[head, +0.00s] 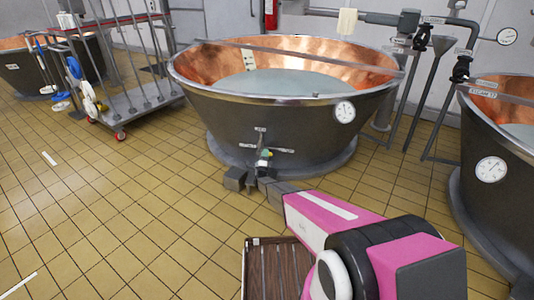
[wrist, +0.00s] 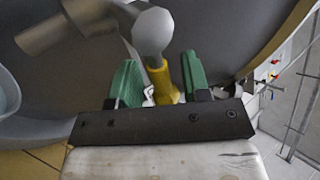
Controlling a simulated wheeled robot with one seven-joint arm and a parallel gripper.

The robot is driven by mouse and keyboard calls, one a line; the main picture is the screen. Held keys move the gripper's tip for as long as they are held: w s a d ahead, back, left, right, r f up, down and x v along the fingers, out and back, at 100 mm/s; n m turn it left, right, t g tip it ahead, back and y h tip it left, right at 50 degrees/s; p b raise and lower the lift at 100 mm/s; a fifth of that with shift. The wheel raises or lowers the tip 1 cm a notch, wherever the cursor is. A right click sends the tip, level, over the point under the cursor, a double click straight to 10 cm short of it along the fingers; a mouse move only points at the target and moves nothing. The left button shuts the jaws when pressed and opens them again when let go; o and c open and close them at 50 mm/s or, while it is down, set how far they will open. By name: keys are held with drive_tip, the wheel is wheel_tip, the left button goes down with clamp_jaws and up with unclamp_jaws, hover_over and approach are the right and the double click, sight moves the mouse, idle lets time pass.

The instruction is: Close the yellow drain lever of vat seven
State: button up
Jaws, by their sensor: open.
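The copper-lined vat (head: 230,115) stands in the middle of the head view, with pale liquid inside. Its number is too small to read. The yellow drain lever (wrist: 160,82) with a grey rounded knob (wrist: 152,32) shows in the wrist view. My gripper (wrist: 159,58) is open, with one green finger on each side of the lever. The left finger is clear of the lever; the right finger is close beside it, and I cannot tell whether it touches. In the head view the drain fitting (head: 264,156) is small at the vat's lower front, and the lever's angle is unclear.
A second vat (head: 470,190) stands at the right edge, another (head: 22,78) at the far left. A wheeled rack (head: 130,85) with hanging tools is at the upper left. A brown slatted piece (head: 268,268) lies below my arm. The tiled floor at left is mostly free.

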drive_tip(key=v, duration=0.9)
drive_tip(key=shift+d, duration=0.2)
drive_tip(key=s+d+r+n+g+y, duration=0.2)
drive_tip(key=s+r+n+g+y, duration=0.15)
drive_tip(key=r+n+g, duration=0.2)
drive_tip(key=s+d+r+n+g+y, duration=0.3)
drive_tip(key=r+n+g+y, duration=0.1)
drive_tip(key=r+n, duration=0.25)
drive_tip(key=s+d+r+n+g, duration=0.3)
drive_tip(key=s+r+g, duration=0.1)
drive_tip(key=s, duration=0.7)
drive_tip(key=s+d+r+n+g, duration=0.3)
drive_tip(key=s+r+g, duration=0.1)
drive_tip(key=s, duration=0.8)
drive_tip(key=s+d+r+n+g, duration=0.3)
drive_tip(key=s+g, duration=0.3)
drive_tip(key=s, duration=0.6)
drive_tip(key=shift+d+r+h, duration=0.35)
drive_tip(key=shift+d+r, duration=0.15)
drive_tip(key=shift+d, duration=0.15)
